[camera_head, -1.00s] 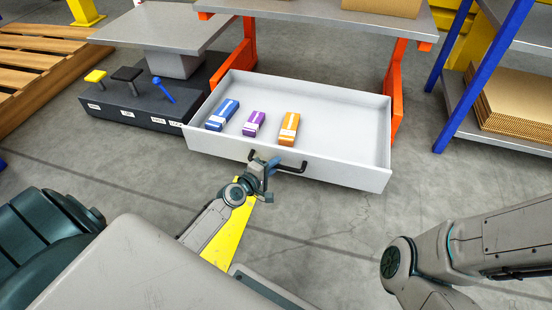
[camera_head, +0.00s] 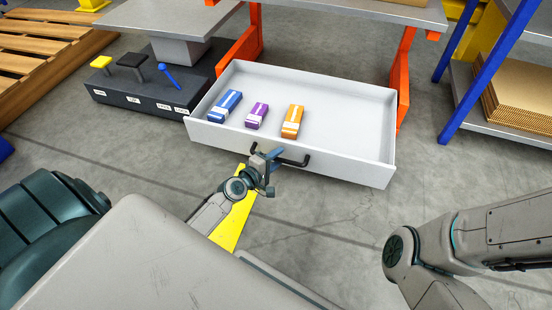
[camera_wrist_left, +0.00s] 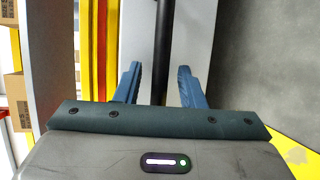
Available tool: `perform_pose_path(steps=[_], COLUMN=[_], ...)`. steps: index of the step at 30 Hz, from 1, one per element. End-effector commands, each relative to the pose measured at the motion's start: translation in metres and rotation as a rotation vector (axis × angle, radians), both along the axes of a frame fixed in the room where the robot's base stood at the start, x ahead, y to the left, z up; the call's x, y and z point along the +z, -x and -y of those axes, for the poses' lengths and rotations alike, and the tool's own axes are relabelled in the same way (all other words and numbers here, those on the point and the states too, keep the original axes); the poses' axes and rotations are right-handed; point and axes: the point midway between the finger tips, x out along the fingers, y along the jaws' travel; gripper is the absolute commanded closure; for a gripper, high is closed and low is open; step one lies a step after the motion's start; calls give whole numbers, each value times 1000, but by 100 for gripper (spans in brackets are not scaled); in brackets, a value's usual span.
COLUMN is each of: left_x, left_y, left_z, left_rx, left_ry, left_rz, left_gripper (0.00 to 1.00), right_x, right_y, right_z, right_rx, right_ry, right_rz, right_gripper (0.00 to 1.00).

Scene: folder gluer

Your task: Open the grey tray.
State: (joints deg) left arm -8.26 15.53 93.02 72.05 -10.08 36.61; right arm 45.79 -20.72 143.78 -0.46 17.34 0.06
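The grey tray (camera_head: 342,167) is a wide drawer, pulled well out from under a workbench, its inside visible. A blue box (camera_head: 228,105), a purple box (camera_head: 257,116) and an orange box (camera_head: 293,121) lie in it. A black bar handle (camera_head: 296,160) is on its front. My left gripper (camera_head: 270,163) is at the handle's left part. In the left wrist view its blue fingers (camera_wrist_left: 160,85) stand apart, with the black handle bar (camera_wrist_left: 162,45) between them and gaps showing on both sides. My right arm shows at lower right; its gripper is out of view.
The workbench (camera_head: 340,12) has orange legs. A dark box (camera_head: 150,90) with yellow, black and blue levers stands left of the tray. A blue-post shelf (camera_head: 495,115) with cardboard is at right. A wooden pallet (camera_head: 40,60) is at far left. Floor (camera_head: 340,220) before the tray is clear.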

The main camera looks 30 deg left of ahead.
Motion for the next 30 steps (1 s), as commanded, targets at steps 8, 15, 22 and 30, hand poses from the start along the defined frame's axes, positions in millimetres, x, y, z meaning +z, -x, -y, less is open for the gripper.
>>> perform_pose_path(steps=[8, 15, 22, 30], left_x=[2, 10, 16, 20], left_y=[15, 60, 93, 105], left_z=[-3, -10, -16, -17], left_rx=[0, -2, -1, 0], left_ry=[-1, -3, -2, 0], left_rz=[-3, -3, -2, 0], left_gripper=[64, 64, 64, 64], right_x=[3, 5, 2, 1], right_y=[0, 1, 1, 1], right_z=[0, 0, 0, 0], right_rx=[0, -1, -1, -1], right_ry=[0, 0, 0, 0], right_rz=[1, 2, 2, 2], right_gripper=[64, 64, 64, 64])
